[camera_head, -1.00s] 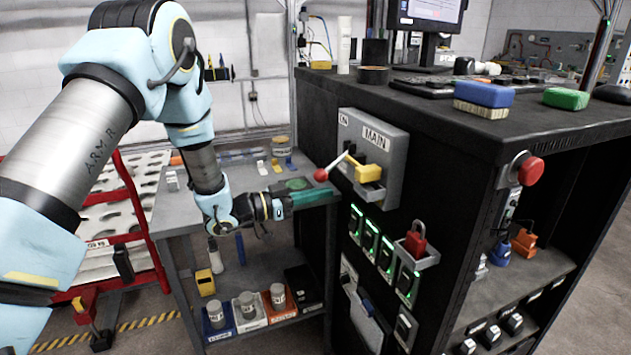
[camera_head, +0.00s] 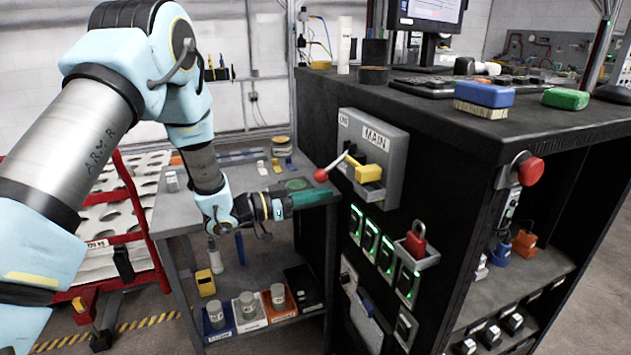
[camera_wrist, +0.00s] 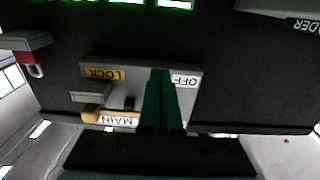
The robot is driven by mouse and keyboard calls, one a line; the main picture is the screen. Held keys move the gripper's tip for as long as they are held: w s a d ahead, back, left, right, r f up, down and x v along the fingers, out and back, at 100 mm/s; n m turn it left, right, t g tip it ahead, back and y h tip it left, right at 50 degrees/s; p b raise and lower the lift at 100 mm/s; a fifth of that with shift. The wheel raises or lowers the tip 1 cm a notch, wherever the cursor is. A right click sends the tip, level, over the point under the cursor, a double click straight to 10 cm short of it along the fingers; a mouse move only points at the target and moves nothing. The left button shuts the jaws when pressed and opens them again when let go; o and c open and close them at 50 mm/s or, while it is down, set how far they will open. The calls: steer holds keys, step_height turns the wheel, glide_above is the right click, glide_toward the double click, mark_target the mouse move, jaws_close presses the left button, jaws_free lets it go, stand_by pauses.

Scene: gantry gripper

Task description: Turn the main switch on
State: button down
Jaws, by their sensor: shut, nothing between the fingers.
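The main switch is a grey box (camera_head: 395,150) labelled MAIN on the black cabinet's side, with an ON label (camera_head: 344,119) at its upper left. Its lever ends in a red knob (camera_head: 321,175) that sticks out to the left, beside a yellow block (camera_head: 368,173). My gripper (camera_head: 335,195) is shut and empty, its green fingers just below the knob in the head view; I cannot tell whether they touch the lever. The knob is not visible there.
Below the switch are green-lit switches (camera_head: 372,235) and a red padlock (camera_head: 416,240) in a grey holder. A grey side table (camera_head: 185,210) stands under my gripper. A red emergency button (camera_head: 530,171) is at the cabinet's right.

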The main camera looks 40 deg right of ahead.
steer(key=shift+r, duration=0.1)
stand_by(0.5)
steer(key=shift+r+p, duration=2.5)
steer(key=shift+r, duration=1.7)
steer(key=f+b+v, duration=0.1)
steer(key=v, duration=0.8)
steer(key=shift+f, duration=0.15)
steer(key=shift+w, duration=0.1)
